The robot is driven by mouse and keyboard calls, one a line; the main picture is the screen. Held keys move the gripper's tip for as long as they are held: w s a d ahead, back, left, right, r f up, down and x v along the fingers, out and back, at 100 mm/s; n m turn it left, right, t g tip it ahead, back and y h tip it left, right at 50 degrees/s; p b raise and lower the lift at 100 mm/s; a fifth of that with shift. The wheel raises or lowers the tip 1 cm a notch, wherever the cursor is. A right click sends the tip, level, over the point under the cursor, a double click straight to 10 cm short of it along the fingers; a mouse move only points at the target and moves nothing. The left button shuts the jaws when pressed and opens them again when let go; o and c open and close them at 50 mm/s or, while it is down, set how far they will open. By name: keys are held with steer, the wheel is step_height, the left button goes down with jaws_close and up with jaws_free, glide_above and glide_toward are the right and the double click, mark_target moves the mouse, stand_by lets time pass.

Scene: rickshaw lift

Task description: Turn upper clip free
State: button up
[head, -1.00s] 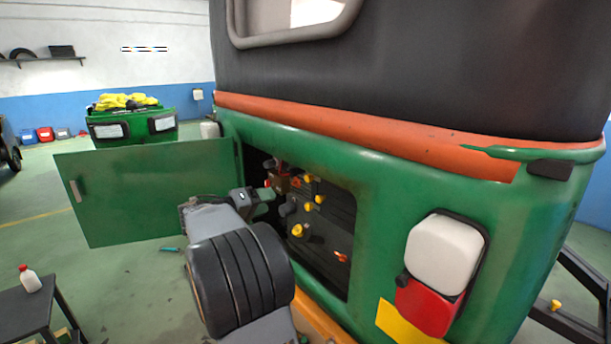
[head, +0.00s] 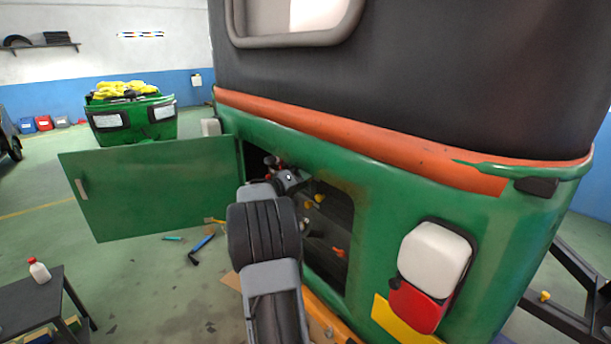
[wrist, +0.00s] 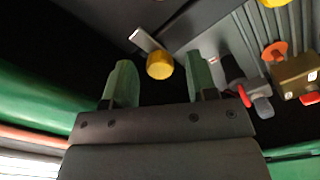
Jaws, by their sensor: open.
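My gripper (wrist: 160,82) is open in the wrist view, its two green fingers apart. A yellow knob (wrist: 160,65) with a pale metal tab (wrist: 145,40) beside it appears between and just beyond the fingertips. It looks like a clip; I cannot tell whether it is the upper one. Nothing is held. Part of another yellow knob (wrist: 275,2) shows at the top right edge. In the head view my wrist reaches into the open rear compartment (head: 338,225) of the green rickshaw. Yellow knobs (head: 308,204) show right of it; my arm hides other parts and the fingertips.
In the wrist view, a brass block (wrist: 298,78) and a red-and-grey fitting (wrist: 262,104) lie right of the fingers. The open green door (head: 145,190) stands left of my arm. The compartment's edges surround my wrist closely. A small table (head: 40,305) with a bottle stands at left.

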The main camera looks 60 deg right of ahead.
steer(key=shift+s+d, duration=0.15)
steer(key=shift+d, duration=0.25)
steer(key=shift+c, duration=0.5)
steer(key=c, duration=0.8)
steer(key=shift+f, duration=0.1)
steer(key=shift+c, duration=0.2)
steer(key=shift+b, duration=0.35)
steer(key=shift+n+b, duration=1.35)
steer(key=shift+n, duration=7.55)
